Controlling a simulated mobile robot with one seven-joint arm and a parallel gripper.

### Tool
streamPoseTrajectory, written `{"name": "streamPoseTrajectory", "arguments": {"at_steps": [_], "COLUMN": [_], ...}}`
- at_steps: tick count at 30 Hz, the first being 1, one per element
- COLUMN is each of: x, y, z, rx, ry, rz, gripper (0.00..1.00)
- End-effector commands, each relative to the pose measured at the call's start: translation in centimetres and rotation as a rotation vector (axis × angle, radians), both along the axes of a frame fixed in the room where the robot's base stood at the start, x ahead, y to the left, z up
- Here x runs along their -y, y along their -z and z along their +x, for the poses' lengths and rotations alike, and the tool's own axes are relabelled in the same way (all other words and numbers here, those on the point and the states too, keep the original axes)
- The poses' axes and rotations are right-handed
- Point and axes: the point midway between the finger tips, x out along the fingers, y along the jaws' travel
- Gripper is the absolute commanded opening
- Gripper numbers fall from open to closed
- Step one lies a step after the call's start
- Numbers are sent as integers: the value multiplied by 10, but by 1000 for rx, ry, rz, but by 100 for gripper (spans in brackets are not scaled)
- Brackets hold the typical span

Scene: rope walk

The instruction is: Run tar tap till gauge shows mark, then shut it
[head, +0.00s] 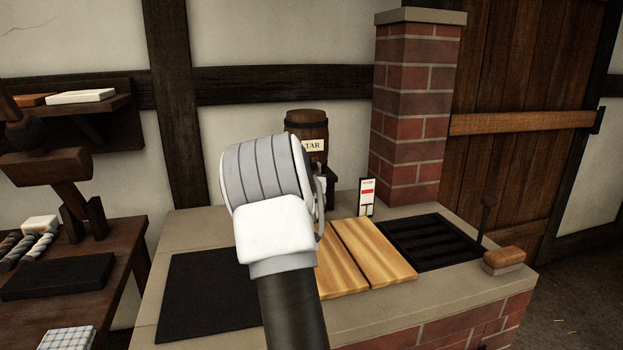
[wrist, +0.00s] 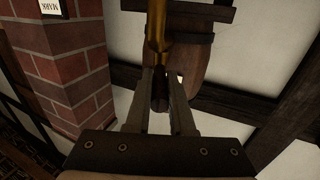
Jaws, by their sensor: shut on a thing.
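The brown wooden tar barrel (head: 306,130) with its TAR label stands at the back of the brick bench, partly hidden by my arm. In the wrist view its staves (wrist: 195,62) fill the upper middle. The brass tap (wrist: 157,28) comes from it toward my fingers. My gripper (wrist: 160,98) is shut on a dark part at the tap's end, which looks like its handle. In the head view my wrist hides the tap. The gauge (head: 367,196), a white card with a red band, stands right of the barrel. Its level is too small to read. I see no tar flowing.
A brick chimney (head: 411,120) rises close behind the gauge. A cluttered wooden table (head: 118,243) stands at left.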

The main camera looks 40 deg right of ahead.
Motion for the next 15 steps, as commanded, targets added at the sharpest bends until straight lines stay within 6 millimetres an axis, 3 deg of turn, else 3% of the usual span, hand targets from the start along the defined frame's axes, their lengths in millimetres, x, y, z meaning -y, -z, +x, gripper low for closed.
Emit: {"name": "streamPoseTrajectory", "arguments": {"at_steps": [10, 11, 15], "x": [0, 0, 0], "y": [-4, -4, -3], "z": [0, 0, 0], "rx": [4, 4, 2], "ry": [-4, -4, -4], "rz": [-5, -5, -4], "gripper": [0, 27, 51]}}
